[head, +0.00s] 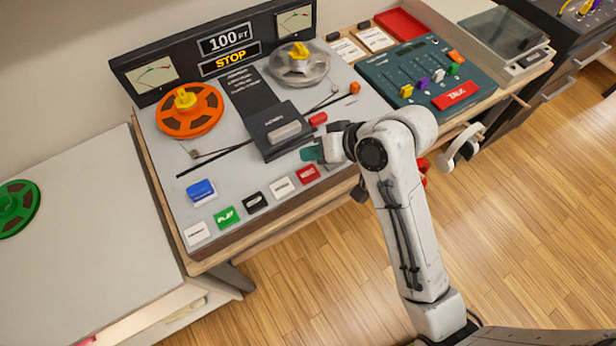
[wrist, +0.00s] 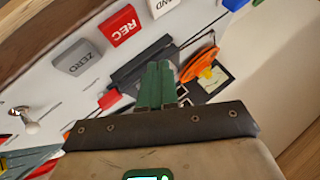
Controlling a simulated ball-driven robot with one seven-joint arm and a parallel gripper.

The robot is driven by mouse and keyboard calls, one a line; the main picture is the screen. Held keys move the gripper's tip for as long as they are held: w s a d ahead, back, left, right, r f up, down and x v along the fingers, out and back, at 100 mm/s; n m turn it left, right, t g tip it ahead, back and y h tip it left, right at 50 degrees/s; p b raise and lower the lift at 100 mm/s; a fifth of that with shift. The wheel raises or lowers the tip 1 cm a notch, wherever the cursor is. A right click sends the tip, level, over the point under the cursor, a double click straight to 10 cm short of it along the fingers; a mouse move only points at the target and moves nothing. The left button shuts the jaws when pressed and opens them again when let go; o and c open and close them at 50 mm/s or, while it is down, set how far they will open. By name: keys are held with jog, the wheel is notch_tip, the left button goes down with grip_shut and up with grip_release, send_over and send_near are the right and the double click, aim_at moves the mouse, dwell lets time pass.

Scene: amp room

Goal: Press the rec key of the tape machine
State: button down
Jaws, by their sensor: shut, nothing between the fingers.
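The tape machine (head: 222,128) stands on a wooden bench in the head view, with a row of keys along its front edge. The red rec key (head: 307,174) is near the right end of the visible row. It also shows in the wrist view (wrist: 120,27), label upside down, beyond the fingertips and to their left. My gripper (head: 309,154) has green fingers, shut and empty, just behind the rec key in the head view. The fingers also show in the wrist view (wrist: 157,68). They look apart from the key; their height above the deck is hard to tell.
A grey ZERO key (wrist: 78,57) is beside the rec key. A white key (head: 282,187) is on its other side. A black head cover (head: 278,128), orange reel (head: 190,108) and clear reel (head: 299,66) stand farther back. A mixer (head: 425,78) is to the right.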

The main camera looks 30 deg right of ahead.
aim_at(312, 174)
notch_tip(312, 174, down, 2)
jog(key=shift+f+b, duration=0.25)
jog(key=shift+b, duration=0.75)
jog(key=shift+f, duration=0.95)
jog(key=shift+f, duration=0.15)
dwell(0.4)
jog(key=shift+f, duration=0.25)
jog(key=shift+f, duration=0.5)
dwell(0.6)
dwell(0.4)
jog(key=shift+r+p, duration=0.95)
jog(key=shift+p, duration=0.05)
notch_tip(312, 174, up, 5)
jog(key=p, duration=0.5)
jog(key=shift+p, duration=0.3)
